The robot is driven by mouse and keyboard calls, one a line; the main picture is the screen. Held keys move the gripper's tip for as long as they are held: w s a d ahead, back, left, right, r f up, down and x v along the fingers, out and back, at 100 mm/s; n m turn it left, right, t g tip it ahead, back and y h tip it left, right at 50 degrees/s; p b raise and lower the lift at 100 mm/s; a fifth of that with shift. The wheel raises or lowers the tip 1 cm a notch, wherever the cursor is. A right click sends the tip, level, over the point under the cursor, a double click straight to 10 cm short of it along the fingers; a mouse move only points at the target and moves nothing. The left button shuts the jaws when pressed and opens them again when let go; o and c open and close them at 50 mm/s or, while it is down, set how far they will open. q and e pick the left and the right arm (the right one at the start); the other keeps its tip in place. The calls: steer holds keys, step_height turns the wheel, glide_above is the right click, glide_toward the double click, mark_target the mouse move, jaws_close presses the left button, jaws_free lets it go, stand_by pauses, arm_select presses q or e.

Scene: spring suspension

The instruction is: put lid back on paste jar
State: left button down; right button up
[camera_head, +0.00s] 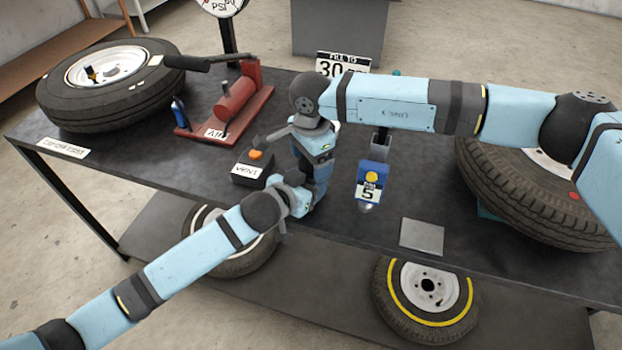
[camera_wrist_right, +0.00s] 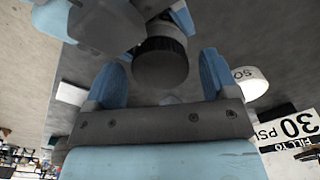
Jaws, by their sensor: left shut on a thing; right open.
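In the right wrist view a dark round piece with a ridged side (camera_wrist_right: 160,68), which looks like the lid, sits between the blue fingers of my right gripper (camera_wrist_right: 163,80). Those fingers are apart, with a gap on each side of it. My left gripper (camera_wrist_right: 112,25) comes in from the top of that view and is shut on this dark piece. In the head view my left gripper (camera_head: 300,200) and right gripper (camera_head: 317,180) meet above the bench, and the lid is hidden. A white round container with partly visible lettering (camera_wrist_right: 250,82), possibly the paste jar, is right of the right fingers.
A black vent box with an orange button (camera_head: 252,168) is left of the grippers. A blue gauge marked 5 (camera_head: 371,180) stands to their right. Tyres lie at the bench's left (camera_head: 110,85) and right (camera_head: 535,190). A grey plate (camera_head: 421,236) lies near the front edge.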

steer(key=shift+r, duration=0.1)
steer(key=shift+r, duration=2.2)
steer(key=shift+c, duration=0.4)
steer(key=shift+r+n, duration=1.7)
